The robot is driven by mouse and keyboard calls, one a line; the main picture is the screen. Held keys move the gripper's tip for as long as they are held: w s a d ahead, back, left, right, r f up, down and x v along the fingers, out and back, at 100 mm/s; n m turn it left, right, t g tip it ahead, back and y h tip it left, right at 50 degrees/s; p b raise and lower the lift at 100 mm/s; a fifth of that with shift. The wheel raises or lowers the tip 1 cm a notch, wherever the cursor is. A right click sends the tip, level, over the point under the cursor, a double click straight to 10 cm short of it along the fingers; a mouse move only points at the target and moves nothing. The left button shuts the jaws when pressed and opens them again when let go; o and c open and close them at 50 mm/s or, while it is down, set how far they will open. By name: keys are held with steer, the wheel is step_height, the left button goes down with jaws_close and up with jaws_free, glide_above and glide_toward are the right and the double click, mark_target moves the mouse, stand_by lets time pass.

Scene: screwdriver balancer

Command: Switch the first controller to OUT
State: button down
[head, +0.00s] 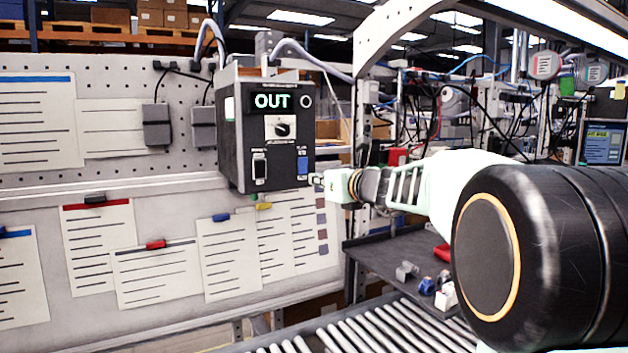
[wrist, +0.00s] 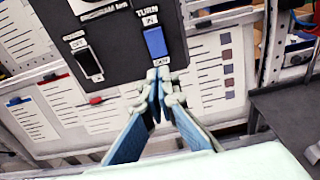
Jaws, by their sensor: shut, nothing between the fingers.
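Below the display is a round knob (head: 282,129). A dark rocker switch (head: 259,168) sits at lower left and a blue rocker switch (head: 303,161) at lower right. In the wrist view the blue switch (wrist: 155,42) stands under the label TURN, with IN above it and a partly hidden label below. My gripper (head: 318,179) is shut and empty. Its fingertips (wrist: 158,74) are just below the blue switch; I cannot tell whether they touch the box.
Paper sheets (head: 230,258) hang on the wall below the controller. A dark shelf (head: 385,262) with small parts is below my arm at right. A roller conveyor (head: 375,330) runs along the bottom. A metal upright (head: 362,130) stands right of the box.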

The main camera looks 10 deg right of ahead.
steer(key=s+d+f+b, duration=0.1)
steer(key=s+d+b, duration=0.1)
steer(key=s, duration=0.6)
steer(key=shift+d, duration=0.4)
